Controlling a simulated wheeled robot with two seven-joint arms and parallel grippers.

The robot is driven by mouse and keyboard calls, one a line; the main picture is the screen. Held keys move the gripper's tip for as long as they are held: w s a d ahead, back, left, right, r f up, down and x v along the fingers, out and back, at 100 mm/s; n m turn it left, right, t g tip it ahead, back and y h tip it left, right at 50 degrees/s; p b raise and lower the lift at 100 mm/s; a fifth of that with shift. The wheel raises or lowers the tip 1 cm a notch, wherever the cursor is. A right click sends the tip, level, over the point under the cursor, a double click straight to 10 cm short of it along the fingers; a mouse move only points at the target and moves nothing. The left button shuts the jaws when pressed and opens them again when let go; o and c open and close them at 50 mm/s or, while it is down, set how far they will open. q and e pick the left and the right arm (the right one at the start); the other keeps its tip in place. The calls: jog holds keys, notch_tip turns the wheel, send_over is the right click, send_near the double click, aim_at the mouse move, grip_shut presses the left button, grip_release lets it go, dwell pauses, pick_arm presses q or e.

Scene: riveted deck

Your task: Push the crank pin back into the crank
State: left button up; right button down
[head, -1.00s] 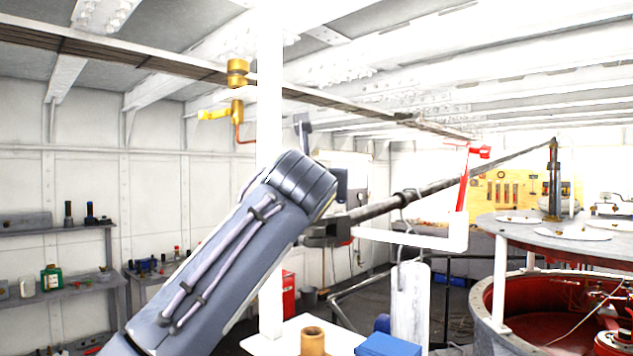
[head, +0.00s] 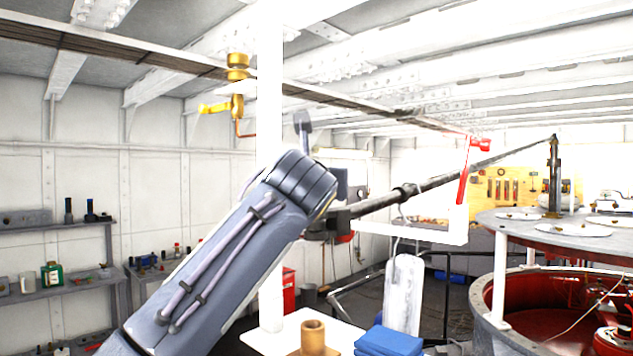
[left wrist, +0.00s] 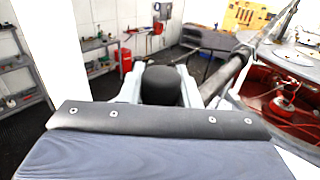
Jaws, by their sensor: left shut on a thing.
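My left arm slants up across the middle of the head view. Its gripper is hidden there behind my own wrist. In the left wrist view the two pale fingers of my left gripper (left wrist: 163,88) are shut on a dark, rounded pin end, apparently the crank pin (left wrist: 162,82). A long dark rod (head: 432,184) runs from the right to a dark block at its near end, apparently the crank (head: 328,226), partly hidden by my wrist. The rod also shows in the left wrist view (left wrist: 231,76). I cannot tell how far the pin sits in. My right gripper is not in view.
A white post (head: 270,95) stands just behind my arm. A pale weight (head: 403,290) hangs under the rod. A round red machine (head: 497,310) is at right; shelves (head: 55,230) line the left.

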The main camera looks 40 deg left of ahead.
pick_arm(q)
jog(key=shift+f+b, duration=0.35)
jog(key=shift+f, duration=0.25)
